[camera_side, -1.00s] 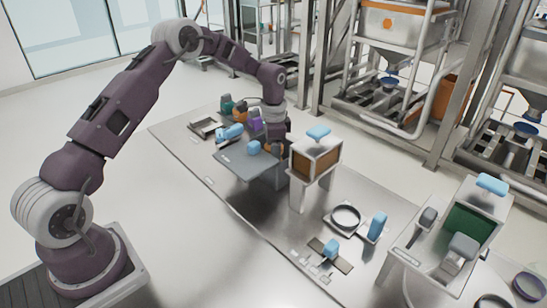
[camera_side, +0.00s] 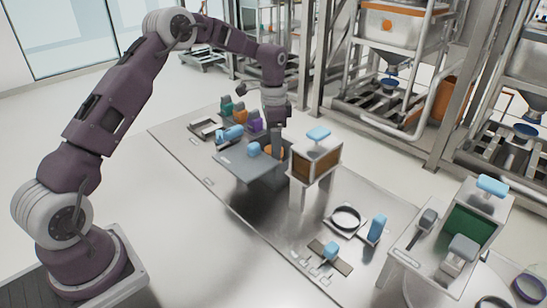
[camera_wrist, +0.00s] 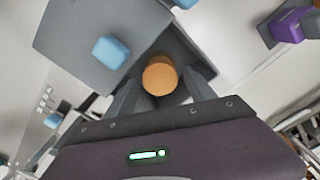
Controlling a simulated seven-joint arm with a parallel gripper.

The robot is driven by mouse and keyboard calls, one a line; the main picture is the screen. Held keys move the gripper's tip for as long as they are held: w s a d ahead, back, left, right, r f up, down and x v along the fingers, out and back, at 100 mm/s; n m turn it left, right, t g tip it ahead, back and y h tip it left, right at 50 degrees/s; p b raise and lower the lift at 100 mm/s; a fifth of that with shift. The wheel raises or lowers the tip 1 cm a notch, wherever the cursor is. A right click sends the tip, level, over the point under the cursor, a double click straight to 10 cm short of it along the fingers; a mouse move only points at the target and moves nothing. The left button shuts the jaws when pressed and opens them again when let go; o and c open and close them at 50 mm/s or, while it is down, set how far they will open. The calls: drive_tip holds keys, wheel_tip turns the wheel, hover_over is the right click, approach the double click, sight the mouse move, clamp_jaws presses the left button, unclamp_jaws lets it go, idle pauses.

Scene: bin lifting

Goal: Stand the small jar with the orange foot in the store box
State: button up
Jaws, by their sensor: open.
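A round orange piece (camera_wrist: 160,76) shows from above between my fingers in the wrist view. In the side view the orange piece (camera_side: 273,152) sits low beside my fingers. It may be the jar's orange foot; the rest of the jar cannot be made out. Around it is a dark grey open-topped box (camera_wrist: 190,62), partly hidden by my fingers. A flat grey plate (camera_wrist: 75,35) with a blue knob (camera_wrist: 111,51) lies beside the opening. My gripper (camera_wrist: 162,98) is open above the orange piece, with a finger on each side. It points down in the side view (camera_side: 276,138).
A brown-fronted box on legs (camera_side: 316,164) with a blue handle stands close to the right of my gripper. Green, orange and purple pieces (camera_side: 240,113) stand behind left. A round ring (camera_side: 346,217) and blue pieces lie further right. The front of the table is bare.

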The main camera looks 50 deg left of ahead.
wheel_tip(320, 180, up, 7)
drive_tip(key=s+d+r+n+t, duration=0.1)
drive_tip(key=s+d+r, duration=0.3)
drive_tip(key=s+r, duration=0.25)
drive_tip(key=s+d+r+n+t, duration=0.1)
drive_tip(key=s+d+r, duration=0.2)
drive_tip(key=s+r, duration=0.35)
drive_tip(key=s+d+n+t, duration=0.1)
drive_tip(key=s+d+n, duration=0.1)
drive_tip(key=s, duration=0.9)
drive_tip(key=s+d+f+n+t, duration=0.1)
drive_tip(key=s+d+n+t, duration=0.1)
drive_tip(key=s, duration=0.9)
drive_tip(key=shift+s+d+f+n+t, duration=0.2)
drive_tip(key=shift+d+f+n+t, duration=0.1)
drive_tip(key=shift+d+n, duration=0.1)
drive_tip(key=shift+a+r, duration=0.1)
